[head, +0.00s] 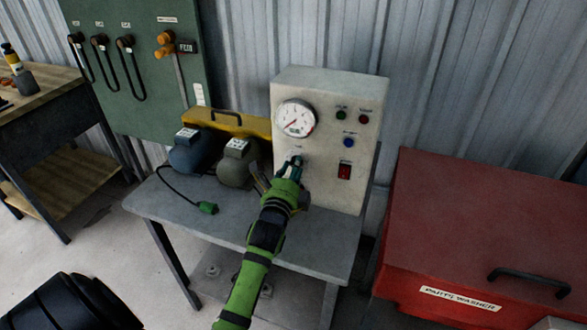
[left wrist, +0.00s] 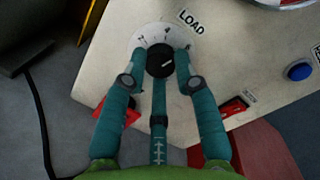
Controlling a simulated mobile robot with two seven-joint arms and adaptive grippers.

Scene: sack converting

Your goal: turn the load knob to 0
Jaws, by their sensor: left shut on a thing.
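The load knob (left wrist: 160,62) is round and black with a short white mark, on a pale dial plate (left wrist: 150,33) under the word LOAD. The mark slants toward the upper right of the left wrist view. The digits 2 and 4 show above the knob; other figures are hidden or unclear, so I cannot tell the exact setting. My left gripper (left wrist: 161,55) is shut on the knob, one teal finger on each side. In the head view, my left gripper (head: 292,165) is at the front of the white control box (head: 335,95) and hides the knob.
The box has a gauge (head: 296,118), a blue button (head: 348,142) and a red switch (head: 344,171). Two motors (head: 237,165) and a green plug (head: 207,208) lie left on the grey table (head: 240,228). A red parts washer (head: 480,220) stands at the right.

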